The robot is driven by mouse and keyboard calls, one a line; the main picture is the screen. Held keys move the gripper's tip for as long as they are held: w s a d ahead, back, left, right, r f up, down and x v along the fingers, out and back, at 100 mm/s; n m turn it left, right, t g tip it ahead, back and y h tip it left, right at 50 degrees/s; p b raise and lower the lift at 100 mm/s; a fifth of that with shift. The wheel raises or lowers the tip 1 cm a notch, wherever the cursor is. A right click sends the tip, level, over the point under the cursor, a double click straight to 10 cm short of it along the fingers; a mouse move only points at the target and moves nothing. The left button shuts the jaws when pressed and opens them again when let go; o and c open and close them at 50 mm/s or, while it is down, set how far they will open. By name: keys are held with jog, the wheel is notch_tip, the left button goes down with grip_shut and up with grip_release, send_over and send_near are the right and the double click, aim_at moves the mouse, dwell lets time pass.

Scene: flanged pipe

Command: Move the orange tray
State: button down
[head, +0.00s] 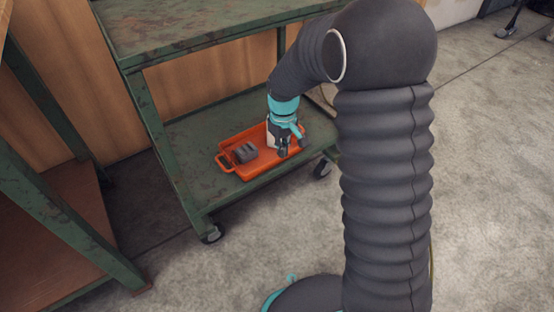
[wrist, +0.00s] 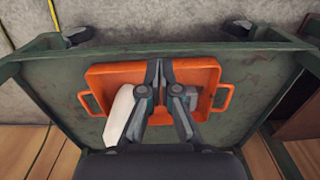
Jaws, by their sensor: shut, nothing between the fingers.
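The orange tray (head: 240,166) lies on the lower shelf of a green metal cart. My gripper (head: 283,154) points down over the right part of the tray. In the wrist view my gripper (wrist: 159,62) is shut and empty, its fingertips by the tray's upper edge. I cannot tell if they touch it.
The cart's lower shelf (head: 190,135) has bare room left of the tray. Its upper shelf (head: 190,32) overhangs behind, on green legs. Another green-framed table (head: 60,220) stands at the left. The concrete floor (head: 490,180) is open at the right.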

aim_at(275, 162)
jog(key=f, duration=0.3)
jog(key=w+a+f+b, duration=0.1)
jog(key=f, duration=0.2)
jog(key=w+f+b, duration=0.1)
jog(key=f, duration=0.3)
jog(key=shift+w+a, duration=0.25)
jog(key=shift+a, duration=0.05)
jog(key=shift+w+a, duration=0.3)
jog(key=shift+w, duration=0.1)
jog(key=shift+w, duration=0.1)
